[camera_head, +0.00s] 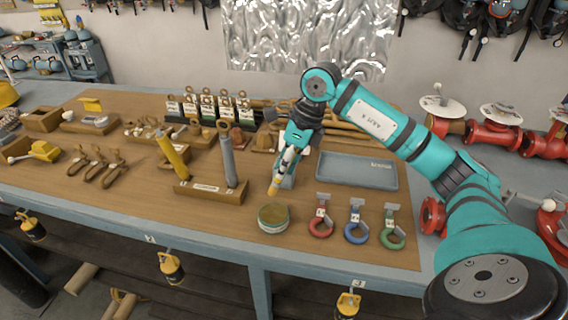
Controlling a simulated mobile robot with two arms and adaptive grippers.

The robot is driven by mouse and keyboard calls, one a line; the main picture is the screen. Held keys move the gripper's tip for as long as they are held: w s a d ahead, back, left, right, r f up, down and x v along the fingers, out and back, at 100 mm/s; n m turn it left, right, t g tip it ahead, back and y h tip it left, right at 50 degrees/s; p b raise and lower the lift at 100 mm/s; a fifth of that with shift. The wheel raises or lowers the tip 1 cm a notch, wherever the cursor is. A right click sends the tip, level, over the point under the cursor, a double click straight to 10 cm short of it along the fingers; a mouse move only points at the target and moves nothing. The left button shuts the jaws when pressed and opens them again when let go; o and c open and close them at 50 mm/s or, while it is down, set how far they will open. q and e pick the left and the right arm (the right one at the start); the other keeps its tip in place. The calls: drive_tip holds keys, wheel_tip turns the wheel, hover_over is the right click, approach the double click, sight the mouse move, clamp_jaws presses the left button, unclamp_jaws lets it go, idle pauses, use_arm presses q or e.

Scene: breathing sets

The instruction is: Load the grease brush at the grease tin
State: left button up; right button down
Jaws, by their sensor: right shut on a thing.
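The grease tin (273,218) is a low round tin with a greenish top, near the front edge of the bench. My right gripper (287,164) is above and a little behind the tin, pointing down. It is shut on the grease brush (274,188), whose yellowish end points down towards the tin. The brush end shows just above the tin's far rim; a gap seems to remain between them. The gripper hides most of the brush. My left gripper is not in view.
Red, blue and green ringed tags (356,222) lie right of the tin. A grey tray (357,172) is behind them. A wooden stand (210,190) with a yellow and a grey cylinder stands left of the tin. Red valves (490,138) are at the right.

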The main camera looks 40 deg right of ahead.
drive_tip(key=shift+a+f+b, duration=0.1)
drive_tip(key=shift+f+b, duration=0.35)
drive_tip(key=shift+f, duration=0.3)
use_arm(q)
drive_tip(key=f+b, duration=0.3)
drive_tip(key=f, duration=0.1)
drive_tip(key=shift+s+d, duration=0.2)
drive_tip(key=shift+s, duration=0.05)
use_arm(e)
wheel_tip(320, 180, down, 4)
drive_tip(key=shift+f, duration=0.15)
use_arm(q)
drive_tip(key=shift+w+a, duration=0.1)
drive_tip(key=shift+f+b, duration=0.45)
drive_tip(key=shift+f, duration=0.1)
use_arm(e)
drive_tip(key=shift+f, duration=0.6)
drive_tip(key=shift+r+p, duration=2.55)
drive_tip(key=shift+r, duration=1.05)
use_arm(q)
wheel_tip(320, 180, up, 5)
